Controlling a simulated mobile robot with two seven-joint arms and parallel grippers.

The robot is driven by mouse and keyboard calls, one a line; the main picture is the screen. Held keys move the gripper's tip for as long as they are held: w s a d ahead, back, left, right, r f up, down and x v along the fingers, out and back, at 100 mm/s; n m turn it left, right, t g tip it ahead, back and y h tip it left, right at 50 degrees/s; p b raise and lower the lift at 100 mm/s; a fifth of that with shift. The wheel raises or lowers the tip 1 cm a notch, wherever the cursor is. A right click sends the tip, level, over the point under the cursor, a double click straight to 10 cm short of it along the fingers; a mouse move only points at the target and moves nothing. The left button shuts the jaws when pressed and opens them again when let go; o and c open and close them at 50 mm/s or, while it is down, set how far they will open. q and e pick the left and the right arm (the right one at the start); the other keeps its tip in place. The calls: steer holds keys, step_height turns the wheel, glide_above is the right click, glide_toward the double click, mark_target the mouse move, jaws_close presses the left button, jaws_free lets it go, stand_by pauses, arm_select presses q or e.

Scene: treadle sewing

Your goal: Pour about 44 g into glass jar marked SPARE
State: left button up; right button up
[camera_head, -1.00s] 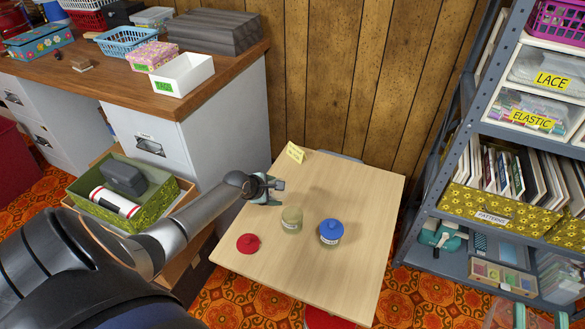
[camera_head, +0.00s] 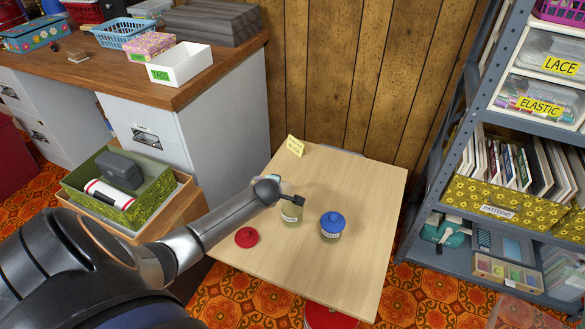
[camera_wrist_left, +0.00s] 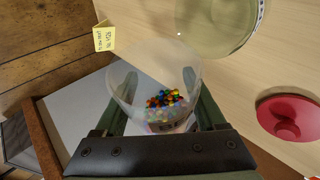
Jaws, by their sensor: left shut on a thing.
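My left gripper (camera_wrist_left: 155,85) is shut on a clear, translucent cup (camera_wrist_left: 150,65), seen in the left wrist view. Many small coloured beads (camera_wrist_left: 165,100) lie inside the cup. Part of a label shows on it, not fully readable. An open glass jar (camera_head: 291,213) with a white label stands on the small table; its label is too small to read. The same jar shows in the left wrist view (camera_wrist_left: 215,25), beyond the cup and apart from it. In the head view, my wrist hides most of the gripper and cup, close behind the jar. My right gripper is not in view.
A red lid (camera_head: 246,237) lies left of the open jar on the pale table (camera_head: 350,185). A labelled jar with a blue lid (camera_head: 332,226) stands to its right. A yellow note (camera_head: 295,145) stands at the back left. The table's right side is clear.

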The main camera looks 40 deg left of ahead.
arm_select(q)
steer(key=shift+d+r+m+y, duration=0.1)
steer(key=shift+r+m+y, duration=0.25)
steer(key=shift+y, duration=0.25)
steer(key=shift+r, duration=0.1)
steer(key=shift+d+r+m+y+b, duration=0.1)
steer(key=shift+r+m+y+b, duration=0.3)
steer(key=shift+y, duration=0.5)
stand_by(1.0)
steer(key=shift+w+d+r+m+y+b, duration=0.15)
steer(key=shift+r+m+y+b, duration=0.25)
steer(key=shift+y+b, duration=0.4)
stand_by(2.2)
steer(key=shift+r, duration=0.1)
steer(key=shift+a+r+n+h+p, duration=0.25)
steer(key=shift+h+p, duration=0.15)
steer(key=shift+p, duration=0.55)
steer(key=shift+s+a+f+n+h+p, duration=0.15)
steer(key=shift+f+n+h, duration=0.1)
steer(key=shift+f+h, duration=0.25)
steer(key=shift+s+d+f+n+h+p, duration=0.15)
steer(key=shift+f+n+h, duration=0.1)
steer(key=shift+f+h, duration=0.25)
steer(key=shift+w+f, duration=0.15)
steer(key=shift+f, duration=0.1)
